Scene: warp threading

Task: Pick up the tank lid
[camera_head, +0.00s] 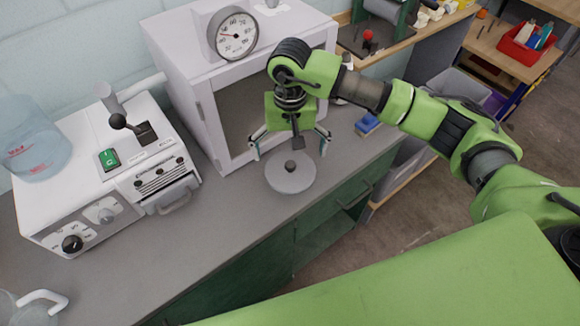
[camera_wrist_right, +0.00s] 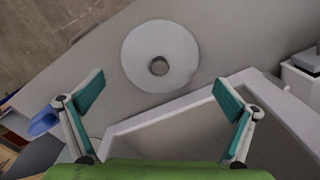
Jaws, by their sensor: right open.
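The tank lid (camera_head: 290,178) is a round, light grey disc with a dark knob in its middle. It lies flat on the grey counter, close to the front edge. My right gripper (camera_head: 290,146) is open and empty, above and slightly behind the lid in the head view. In the right wrist view, the lid (camera_wrist_right: 160,56) lies beyond the two spread teal fingers, roughly centred between them, and the gripper (camera_wrist_right: 160,100) does not touch it. My left gripper is not in view.
A white cabinet (camera_head: 180,72) with a dial gauge (camera_head: 236,34) stands right behind the gripper. A blue object (camera_head: 367,124) lies right of the lid. The counter (camera_head: 225,215) left of the lid is clear.

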